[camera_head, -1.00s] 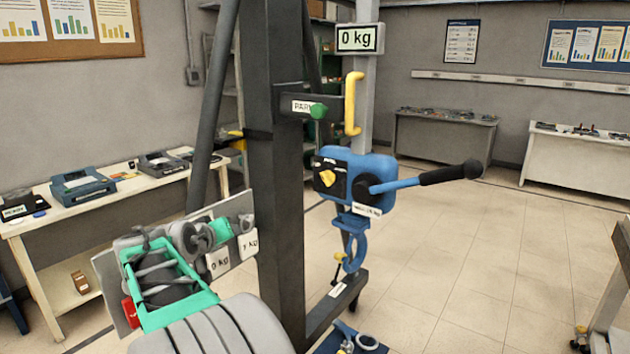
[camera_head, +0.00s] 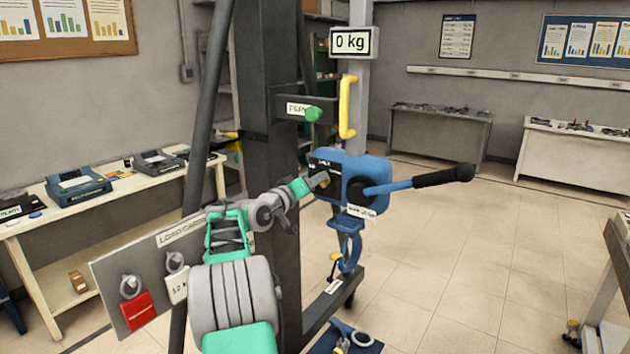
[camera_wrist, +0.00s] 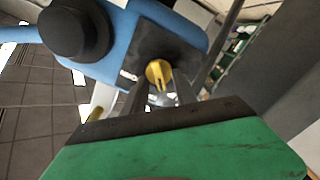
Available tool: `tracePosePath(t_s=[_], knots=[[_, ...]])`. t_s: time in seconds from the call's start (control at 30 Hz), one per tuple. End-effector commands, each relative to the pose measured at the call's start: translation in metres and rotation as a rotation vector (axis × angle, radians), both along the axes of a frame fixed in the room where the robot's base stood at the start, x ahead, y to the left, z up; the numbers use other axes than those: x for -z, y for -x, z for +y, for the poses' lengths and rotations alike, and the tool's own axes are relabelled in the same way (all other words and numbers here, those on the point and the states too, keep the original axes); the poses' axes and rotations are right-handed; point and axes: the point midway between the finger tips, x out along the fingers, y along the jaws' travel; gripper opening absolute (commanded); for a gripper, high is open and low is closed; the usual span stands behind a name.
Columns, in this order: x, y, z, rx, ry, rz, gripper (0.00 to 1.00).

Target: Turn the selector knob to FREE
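The blue hoist body (camera_head: 372,172) hangs in the middle, with a black plate on its left face. The yellow selector knob (camera_wrist: 158,72) sits on that plate in the wrist view; in the head view my gripper mostly hides it. My gripper (camera_head: 318,180) has reached the plate. In the wrist view its two dark fingers (camera_wrist: 160,84) are apart, one on each side of the knob's yellow pointer. I cannot tell whether they touch it. The FREE mark cannot be read.
A blue lever with a black grip (camera_head: 443,177) sticks out right of the hoist. A yellow handle (camera_head: 347,107) and a green-tipped PARK bracket (camera_head: 300,110) are above. A blue hook (camera_head: 349,247) hangs below. The display (camera_head: 354,42) reads 0 kg. A load board (camera_head: 110,270) stands lower left.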

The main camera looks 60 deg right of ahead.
Motion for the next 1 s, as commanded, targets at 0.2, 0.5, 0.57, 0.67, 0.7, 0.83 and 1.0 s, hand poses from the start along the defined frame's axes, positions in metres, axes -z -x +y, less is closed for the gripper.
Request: tracePosePath(t_s=[0.2,0.5,0.57,0.67,0.7,0.83,1.0], knots=[[0.0001,-0.0001,0.0005,0.0,0.0,-0.001,0.22],[0.0001,-0.0002,0.0006,0.0,0.0,-0.001,0.0],[0.0001,-0.0002,0.0007,-0.001,0.0,-0.001,0.0],[0.0,-0.0001,0.0007,0.0,0.0,-0.001,0.0],[0.0,-0.0001,0.0007,-0.001,0.0,-0.001,0.0],[0.0,-0.0001,0.0007,-0.001,0.0,-0.001,0.0],[0.0009,-0.0001,0.0007,0.0,0.002,-0.01,0.0]])
